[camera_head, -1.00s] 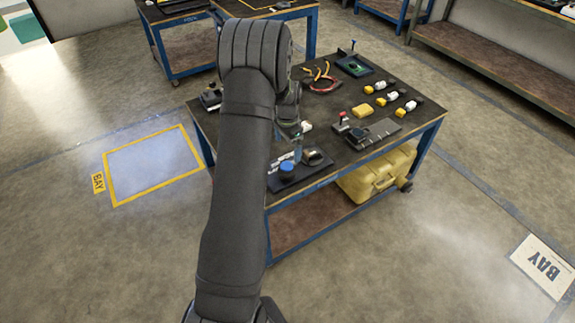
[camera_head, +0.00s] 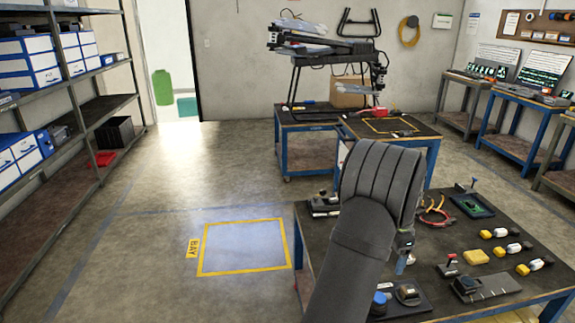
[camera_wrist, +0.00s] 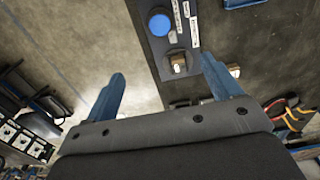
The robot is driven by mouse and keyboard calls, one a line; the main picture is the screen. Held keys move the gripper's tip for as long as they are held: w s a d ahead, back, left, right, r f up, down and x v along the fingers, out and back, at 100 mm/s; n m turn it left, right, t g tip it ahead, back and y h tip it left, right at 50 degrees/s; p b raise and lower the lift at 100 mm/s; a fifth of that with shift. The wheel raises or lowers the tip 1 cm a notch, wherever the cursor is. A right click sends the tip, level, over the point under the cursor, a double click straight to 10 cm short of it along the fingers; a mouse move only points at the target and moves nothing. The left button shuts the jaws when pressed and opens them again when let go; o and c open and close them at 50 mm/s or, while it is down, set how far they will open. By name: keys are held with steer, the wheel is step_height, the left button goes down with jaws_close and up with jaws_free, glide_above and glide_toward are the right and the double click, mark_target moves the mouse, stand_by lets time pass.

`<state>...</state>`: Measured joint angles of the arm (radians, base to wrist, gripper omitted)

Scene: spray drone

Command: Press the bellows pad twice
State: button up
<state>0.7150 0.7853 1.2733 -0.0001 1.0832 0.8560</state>
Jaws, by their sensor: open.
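A dark panel (camera_head: 425,304) lies at the near edge of the workbench. On it are a round blue button (camera_head: 379,298) and a small dark unit with a tan top (camera_head: 408,293). I cannot tell for sure which of these is the bellows pad. In the wrist view the blue button (camera_wrist: 159,24) is near the top and the tan-topped unit (camera_wrist: 178,63) lies between the lines of the fingers. My gripper (camera_wrist: 162,66) is open, with its two blue fingers apart and nothing between them. In the head view my arm hides most of the gripper (camera_head: 402,264).
The workbench (camera_head: 340,240) also bears a device with a red knob (camera_head: 450,262), yellow-and-white connectors (camera_head: 505,249), a yellow block (camera_head: 476,257) and a green board (camera_head: 472,205). A yellow-framed floor bay (camera_head: 243,272) is clear on the left. A drone on a stand (camera_head: 325,50) is behind.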

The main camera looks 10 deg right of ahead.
steer(key=c, duration=1.1)
steer(key=shift+f+n, duration=0.1)
steer(key=shift+n, duration=0.9)
jaws_close()
steer(key=f+n, duration=0.1)
steer(key=n, duration=1)
steer(key=f+n, duration=0.1)
steer(key=n, duration=2.2)
steer(key=shift+a+f, duration=0.25)
steer(key=shift+f, duration=0.15)
